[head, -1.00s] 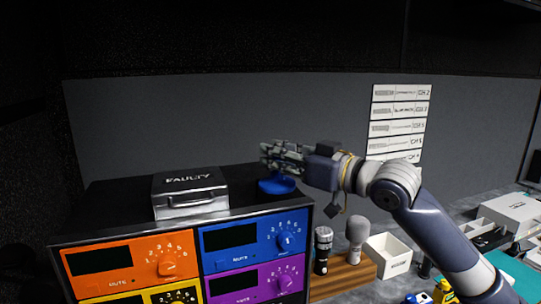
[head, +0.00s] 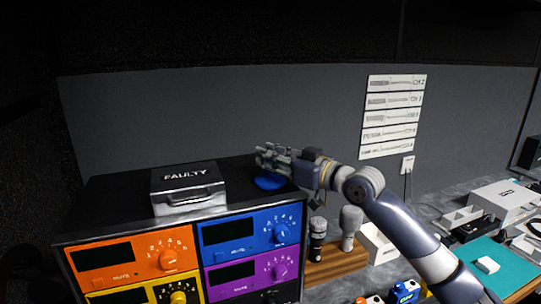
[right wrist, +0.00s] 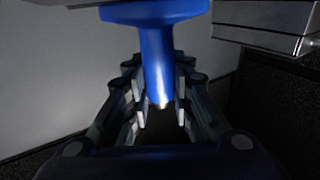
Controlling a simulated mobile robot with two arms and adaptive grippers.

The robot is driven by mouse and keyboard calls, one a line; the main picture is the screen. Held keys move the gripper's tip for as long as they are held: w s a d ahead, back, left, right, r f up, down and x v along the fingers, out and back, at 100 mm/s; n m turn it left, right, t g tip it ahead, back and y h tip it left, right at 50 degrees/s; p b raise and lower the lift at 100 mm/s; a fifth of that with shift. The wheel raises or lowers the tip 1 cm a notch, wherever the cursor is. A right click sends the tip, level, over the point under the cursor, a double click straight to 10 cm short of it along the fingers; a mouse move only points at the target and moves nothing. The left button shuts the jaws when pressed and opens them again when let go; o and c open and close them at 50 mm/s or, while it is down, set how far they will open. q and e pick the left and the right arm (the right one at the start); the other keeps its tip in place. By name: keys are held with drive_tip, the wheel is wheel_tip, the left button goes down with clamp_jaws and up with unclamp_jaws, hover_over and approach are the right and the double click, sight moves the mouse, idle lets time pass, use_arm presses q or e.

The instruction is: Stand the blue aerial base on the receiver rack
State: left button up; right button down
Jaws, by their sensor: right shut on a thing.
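The blue aerial base (head: 270,183) is over the top of the receiver rack (head: 128,198), near its right end. Its round foot shows below my right gripper (head: 268,158); whether it touches the rack top I cannot tell. The right gripper is shut on its stem, coming in from the right. In the right wrist view the blue aerial base (right wrist: 157,45) shows its wide foot at the top and its stem between the fingers (right wrist: 160,108). My left gripper is not in view.
A case marked FAULTY (head: 188,187) sits on the rack top to the left of the base. Two microphones, one dark (head: 317,238) and one grey (head: 350,226), stand on a wooden board right of the rack. A white open box (head: 376,243) is beside them.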

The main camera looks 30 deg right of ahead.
drive_tip(key=c, duration=1.4)
unclamp_jaws()
drive_tip(key=shift+f, duration=0.1)
drive_tip(key=shift+r, duration=0.3)
drive_tip(key=b+v, duration=0.5)
drive_tip(key=v, duration=0.7)
drive_tip(key=shift+b, duration=0.3)
